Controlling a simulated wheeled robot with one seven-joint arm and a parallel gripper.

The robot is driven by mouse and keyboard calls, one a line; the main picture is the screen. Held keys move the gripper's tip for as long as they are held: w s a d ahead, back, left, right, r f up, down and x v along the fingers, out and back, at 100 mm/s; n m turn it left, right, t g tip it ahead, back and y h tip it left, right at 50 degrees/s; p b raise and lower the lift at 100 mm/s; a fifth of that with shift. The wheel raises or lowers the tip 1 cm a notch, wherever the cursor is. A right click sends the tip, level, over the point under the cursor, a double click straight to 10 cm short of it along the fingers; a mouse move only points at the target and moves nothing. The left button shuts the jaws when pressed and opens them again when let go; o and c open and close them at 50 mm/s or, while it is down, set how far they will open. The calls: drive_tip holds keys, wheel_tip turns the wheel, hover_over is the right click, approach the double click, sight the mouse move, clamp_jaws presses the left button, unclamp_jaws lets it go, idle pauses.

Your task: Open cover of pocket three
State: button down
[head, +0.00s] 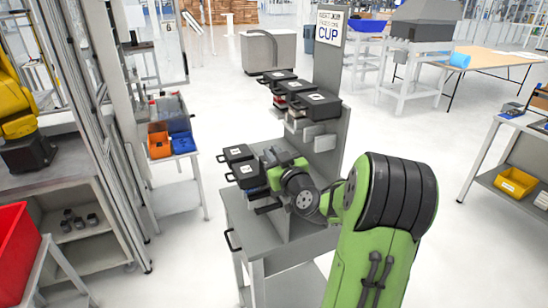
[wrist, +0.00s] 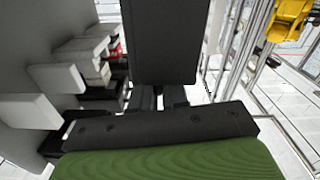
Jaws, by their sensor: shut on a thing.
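A grey stand (head: 331,75) carries two rows of black-lidded pockets. In the head view the upper row shows several lids, such as the front one (head: 318,99). The lower row shows two lids (head: 237,152) (head: 247,171), and my arm hides what lies right of them. Their labels are too small to read, so I cannot tell which is pocket three. My gripper (wrist: 172,98) is at the lower row, mostly hidden in the head view. In the wrist view its fingers are shut on a part of a dark cover (wrist: 160,42); the exact grip point is unclear.
In the wrist view, several pale plates (wrist: 58,80) jut from the stand's wall on the left, close to my gripper. A grey cart (head: 290,258) supports the stand. An orange bin (head: 159,145) sits on a side table at left. Open floor lies right of the stand.

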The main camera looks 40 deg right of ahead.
drive_tip(key=c, duration=1.2)
unclamp_jaws()
drive_tip(key=shift+s+f+b, duration=0.1)
drive_tip(key=shift+s+b, duration=0.2)
drive_tip(key=shift+s, duration=0.1)
drive_tip(key=b+v, duration=0.6)
drive_tip(key=v, duration=0.9)
drive_tip(key=shift+a, duration=0.1)
